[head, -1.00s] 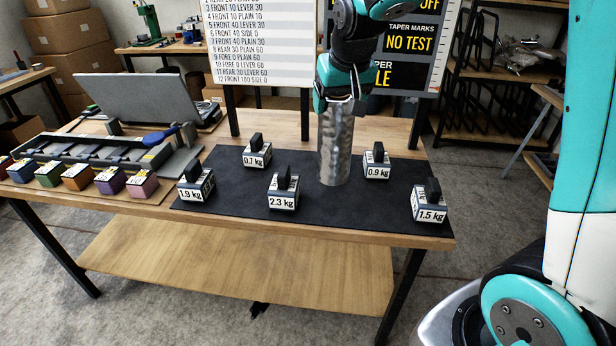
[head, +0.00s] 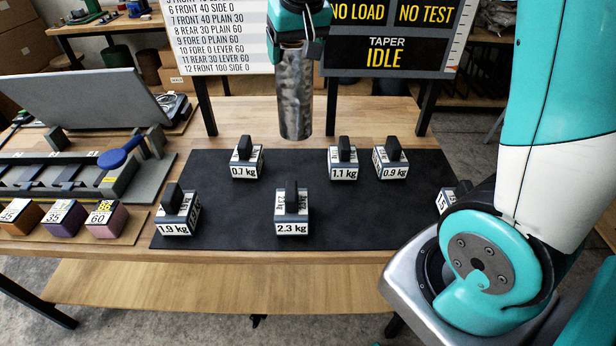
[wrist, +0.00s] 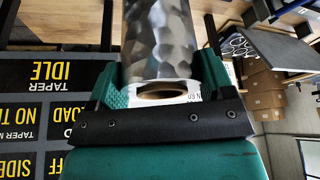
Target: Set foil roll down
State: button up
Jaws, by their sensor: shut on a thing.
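The foil roll (head: 294,95) is a shiny, crinkled silver cylinder. It hangs roughly upright from my gripper (head: 297,42), above the back edge of the black mat (head: 250,210). In the wrist view the foil roll (wrist: 157,40) sits between the green fingers of my gripper (wrist: 162,85), with its hollow cardboard core end facing the palm. My gripper is shut on the roll's upper end. The roll's lower end appears clear of the table.
Weights marked 0.7 kg (head: 246,162), 1.1 kg (head: 342,163), 0.9 kg (head: 390,160), 2.3 kg (head: 291,215) and 1.9 kg (head: 178,215) stand on the mat. Bare wood (head: 375,115) lies behind the mat. A display board (head: 390,40) stands behind.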

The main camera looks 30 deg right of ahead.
aim_at(297, 136)
jog(key=shift+w+f, duration=0.2)
jog(key=shift+f, duration=0.15)
notch_tip(297, 136, down, 19)
jog(key=p, duration=0.3)
jog(key=shift+f, duration=0.2)
jog(key=o, duration=1.3)
jog(key=shift+f, duration=0.1)
jog(key=o, duration=0.4)
